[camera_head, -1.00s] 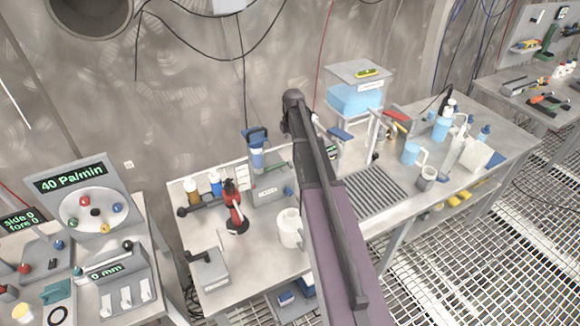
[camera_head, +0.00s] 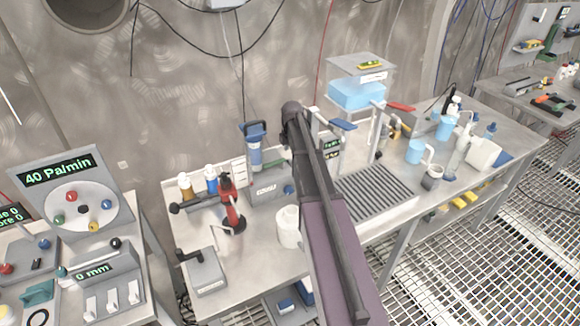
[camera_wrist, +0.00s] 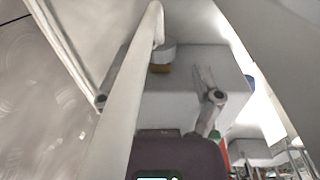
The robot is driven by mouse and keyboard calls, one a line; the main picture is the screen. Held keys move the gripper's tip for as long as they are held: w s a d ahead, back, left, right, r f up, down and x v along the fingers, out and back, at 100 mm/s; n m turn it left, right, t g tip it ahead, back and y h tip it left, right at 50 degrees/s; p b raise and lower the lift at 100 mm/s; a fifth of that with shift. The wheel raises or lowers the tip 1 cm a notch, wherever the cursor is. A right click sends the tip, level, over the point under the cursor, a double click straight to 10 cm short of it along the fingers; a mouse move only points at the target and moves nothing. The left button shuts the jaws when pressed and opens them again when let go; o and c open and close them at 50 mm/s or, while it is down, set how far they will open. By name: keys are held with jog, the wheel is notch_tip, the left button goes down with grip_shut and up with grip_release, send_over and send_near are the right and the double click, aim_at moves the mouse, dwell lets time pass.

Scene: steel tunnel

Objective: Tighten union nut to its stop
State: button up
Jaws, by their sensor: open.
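No gripper fingers can be made out in either view, and in the head view my arm (camera_head: 318,180) crosses the middle of the bench and hides what lies behind it. In the wrist view, a short grey round part with a brass-coloured lower band (camera_wrist: 161,60) sits against a grey block (camera_wrist: 180,98). I cannot tell whether this is the union nut. A pale bar passes in front of it. A lever with a dark round end (camera_wrist: 215,96) stands at the block's right.
A red stand tool (camera_head: 231,205), a white jug (camera_head: 288,228) and a grey crank box (camera_head: 206,270) stand left of my arm. A ribbed drain tray (camera_head: 375,195) and blue-filled vessels lie right. Grated floor is clear at right.

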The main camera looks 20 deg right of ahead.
aim_at(290, 160)
jog(key=shift+w+f+b, duration=0.2)
jog(key=shift+f+b, duration=1.65)
jog(key=shift+f, duration=0.3)
grip_shut()
